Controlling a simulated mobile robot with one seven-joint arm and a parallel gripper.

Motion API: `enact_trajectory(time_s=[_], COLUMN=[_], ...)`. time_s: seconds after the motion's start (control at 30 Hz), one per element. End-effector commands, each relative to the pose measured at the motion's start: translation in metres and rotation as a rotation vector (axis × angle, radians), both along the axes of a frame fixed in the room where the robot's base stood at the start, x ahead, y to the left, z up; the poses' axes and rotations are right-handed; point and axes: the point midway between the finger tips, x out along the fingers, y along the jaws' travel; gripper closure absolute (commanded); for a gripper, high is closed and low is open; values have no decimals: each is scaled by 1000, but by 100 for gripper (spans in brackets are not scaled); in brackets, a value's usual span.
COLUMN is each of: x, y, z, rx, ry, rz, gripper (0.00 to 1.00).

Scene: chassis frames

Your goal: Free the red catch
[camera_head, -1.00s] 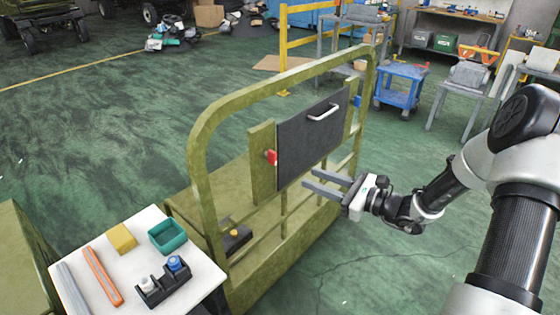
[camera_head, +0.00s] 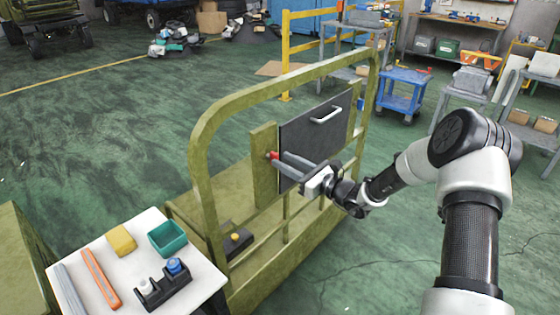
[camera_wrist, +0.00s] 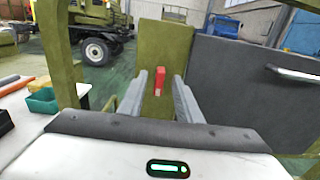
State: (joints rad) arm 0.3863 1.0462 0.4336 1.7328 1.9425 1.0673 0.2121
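The red catch (camera_wrist: 159,80) sits on an olive-green post (camera_head: 263,190) beside the left edge of a dark grey panel (camera_head: 298,129) with a light handle (camera_head: 326,113). In the head view the catch (camera_head: 272,155) is small and partly hidden by my fingertips. My gripper (camera_head: 280,161) points at it from the right, in front of the panel. In the wrist view my gripper (camera_wrist: 159,88) is open, with a finger on each side of the catch in the picture. I cannot tell whether the fingers touch it.
An olive-green tubular frame (camera_head: 203,165) surrounds the panel and post. A white table (camera_head: 121,262) at lower left holds a teal bin (camera_head: 167,238), a yellow block (camera_head: 121,239) and a black holder (camera_head: 163,287). Floor right of the frame is clear.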

Motion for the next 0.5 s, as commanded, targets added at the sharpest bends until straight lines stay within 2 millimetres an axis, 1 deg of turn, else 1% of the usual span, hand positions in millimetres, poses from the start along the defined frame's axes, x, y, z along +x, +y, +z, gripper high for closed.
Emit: enact_trajectory(time_s=[0.03,0.1,0.2,0.5], x=[5,10,15,17], y=[6,13,18,21], z=[-1,0,-1,0], rx=[-1,0,0,-1], ry=[-1,-1,1,1], rz=[2,1,0,0], gripper=[69,69,69,69])
